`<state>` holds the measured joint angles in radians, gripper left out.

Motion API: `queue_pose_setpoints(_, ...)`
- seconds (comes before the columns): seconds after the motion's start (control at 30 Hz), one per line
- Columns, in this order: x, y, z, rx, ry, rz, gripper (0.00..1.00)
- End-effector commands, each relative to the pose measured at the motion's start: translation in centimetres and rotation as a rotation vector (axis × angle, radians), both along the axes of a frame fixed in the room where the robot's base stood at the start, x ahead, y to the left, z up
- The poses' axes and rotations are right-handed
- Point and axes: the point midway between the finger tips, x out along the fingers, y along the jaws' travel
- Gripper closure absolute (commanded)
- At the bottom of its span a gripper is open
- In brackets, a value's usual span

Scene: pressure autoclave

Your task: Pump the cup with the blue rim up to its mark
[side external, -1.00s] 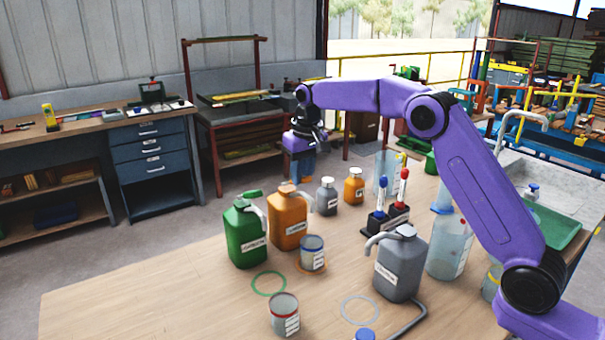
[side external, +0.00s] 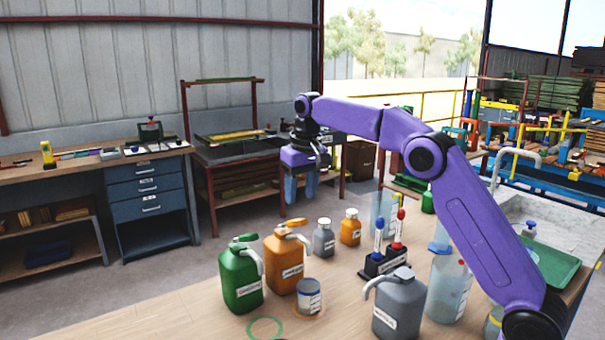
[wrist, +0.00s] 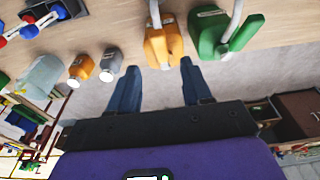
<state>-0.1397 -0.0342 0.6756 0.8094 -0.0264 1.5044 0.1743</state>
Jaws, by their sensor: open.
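The cup with the blue rim (side external: 309,298) stands upright on the table in an orange ring, in front of the orange pump jug (side external: 283,265). Its mark and fill level are too small to read. The orange jug has an orange pump head (side external: 296,223) and a grey spout. The green pump jug (side external: 240,285) stands to its left, and the grey pump jug (side external: 398,308) to the right. My gripper (side external: 301,195) is open and empty, above and behind the jugs. In the wrist view, its fingers (wrist: 160,66) point toward the orange jug (wrist: 162,43), apart from it.
A small grey bottle (side external: 324,240) and a small orange bottle (side external: 350,228) stand behind the jugs. A dark rack (side external: 383,262) with red and blue tools and a clear container (side external: 448,290) stand on the right. An empty green ring (side external: 265,328) lies in front.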

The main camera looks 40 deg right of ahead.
Motion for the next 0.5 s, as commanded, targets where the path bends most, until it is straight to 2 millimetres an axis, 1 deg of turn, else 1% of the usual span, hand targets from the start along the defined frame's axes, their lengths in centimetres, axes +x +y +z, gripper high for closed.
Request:
queue_pose_setpoints(0.03,-0.1,0.0,0.9,0.001,-0.004,0.000,0.51)
queue_pose_setpoints(0.2,-0.4,0.0,3.0,0.001,-0.003,0.000,0.51)
queue_pose_setpoints(0.5,-0.7,0.0,4.7,0.000,-0.002,0.000,0.51)
